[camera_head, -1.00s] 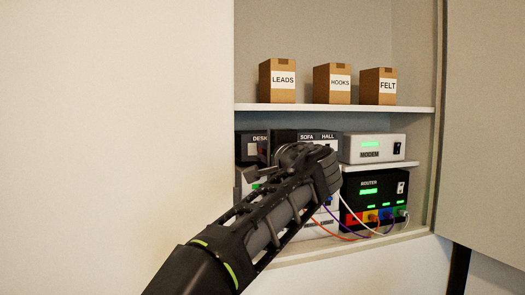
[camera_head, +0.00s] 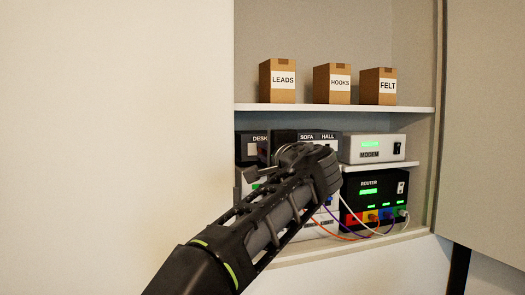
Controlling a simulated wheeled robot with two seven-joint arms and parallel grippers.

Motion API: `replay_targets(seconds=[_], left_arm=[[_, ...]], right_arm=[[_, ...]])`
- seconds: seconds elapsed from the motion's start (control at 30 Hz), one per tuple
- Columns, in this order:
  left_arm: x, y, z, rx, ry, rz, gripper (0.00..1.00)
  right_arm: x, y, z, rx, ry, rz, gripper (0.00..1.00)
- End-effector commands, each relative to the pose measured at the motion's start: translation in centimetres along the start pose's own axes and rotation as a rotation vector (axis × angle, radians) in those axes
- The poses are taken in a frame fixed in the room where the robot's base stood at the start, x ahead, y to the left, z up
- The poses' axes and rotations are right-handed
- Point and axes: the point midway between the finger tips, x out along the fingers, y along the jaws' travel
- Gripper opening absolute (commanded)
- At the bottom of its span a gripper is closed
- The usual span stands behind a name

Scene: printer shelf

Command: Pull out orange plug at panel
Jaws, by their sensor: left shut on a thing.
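My left gripper (camera_head: 315,165) is in front of the middle of the shelf, and its arm comes in from the lower left. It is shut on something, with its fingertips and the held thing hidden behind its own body. The orange cable (camera_head: 338,234) runs from the router's coloured ports (camera_head: 370,216) leftward and up behind my gripper. Its panel end, with the orange plug, is hidden there. A panel marked SOFA and HALL (camera_head: 327,135) shows just above the gripper. My right gripper is not in view.
A black router (camera_head: 370,188) sits right of my gripper, with purple and white cables beside the orange one. A white modem (camera_head: 365,155) is above it. Three boxes (camera_head: 331,84) stand on the upper shelf. A grey door (camera_head: 485,130) bounds the right.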

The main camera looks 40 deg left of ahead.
Motion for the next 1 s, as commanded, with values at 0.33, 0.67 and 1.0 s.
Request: replay_targets(seconds=[0.33,0.67,1.0], left_arm=[[0.0,0.0,0.0,0.000,0.000,0.000,0.00],[-1.1,0.2,0.0,-0.001,0.001,0.000,0.00],[-2.5,0.1,0.0,-0.001,0.001,-0.001,0.00]], right_arm=[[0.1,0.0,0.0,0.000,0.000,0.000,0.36],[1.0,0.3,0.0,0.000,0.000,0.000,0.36],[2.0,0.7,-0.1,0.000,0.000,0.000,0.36]])
